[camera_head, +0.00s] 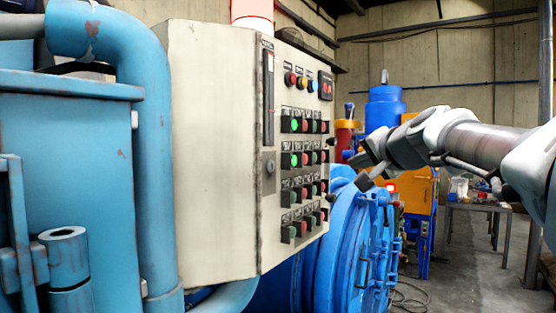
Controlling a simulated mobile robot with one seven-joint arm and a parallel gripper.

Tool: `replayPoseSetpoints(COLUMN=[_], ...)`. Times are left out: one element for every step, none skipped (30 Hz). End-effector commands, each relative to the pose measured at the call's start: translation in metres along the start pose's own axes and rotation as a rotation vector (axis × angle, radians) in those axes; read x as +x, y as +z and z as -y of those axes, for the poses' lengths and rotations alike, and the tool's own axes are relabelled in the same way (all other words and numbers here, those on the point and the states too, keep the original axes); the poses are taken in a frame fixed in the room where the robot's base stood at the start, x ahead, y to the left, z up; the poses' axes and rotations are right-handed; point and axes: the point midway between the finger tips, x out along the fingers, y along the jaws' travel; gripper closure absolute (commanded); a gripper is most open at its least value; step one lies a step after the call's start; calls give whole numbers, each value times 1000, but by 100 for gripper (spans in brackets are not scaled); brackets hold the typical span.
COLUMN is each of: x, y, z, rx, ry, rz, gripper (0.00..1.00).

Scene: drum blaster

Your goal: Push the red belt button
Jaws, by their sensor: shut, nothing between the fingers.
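The control panel (265,215) is a cream cabinet whose button face is turned to the right, seen at a steep angle. It carries several rows of paired green and red buttons. A green button (294,125) in the upper row and a green button (294,160) in the row below are lit. The labels are too small to read, so I cannot tell which red button is the belt one. My gripper (360,168) is shut and empty, just right of the panel face at mid-row height. It looks apart from the buttons, though the gap in depth is unclear.
Red, orange and blue knobs (302,81) and a red display (326,86) sit above the rows. Blue pipework (125,110) stands at the left. A blue round machine door (350,255) lies below my gripper. A workbench (475,207) stands at the back right, with open floor nearby.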

Motion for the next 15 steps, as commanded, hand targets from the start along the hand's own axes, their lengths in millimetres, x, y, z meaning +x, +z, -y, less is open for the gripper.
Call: replayPoseSetpoints(x=[2,3,6,8,10,13,16,19,23,26,30,34,36,39,42], y=[1,2,4,5,7,10,11,13,16,18,21,24,26,28,31], z=[2,4,6,8,10,13,15,18,21,24,26,29,31,32,35], rx=[0,0,0,-1,-1,-1,-1,-1,-1,-1,-1,-1,-1,-1,-1], ry=[0,1,1,1,1,1,1,1,1,1,2,2,2,2,2], rz=[2,3,4,5,5,6,6,5,6,6,7,5,6,5,6], gripper=[100,100,100,100,100,100,100,100,100,100,100,100,100,100,100])
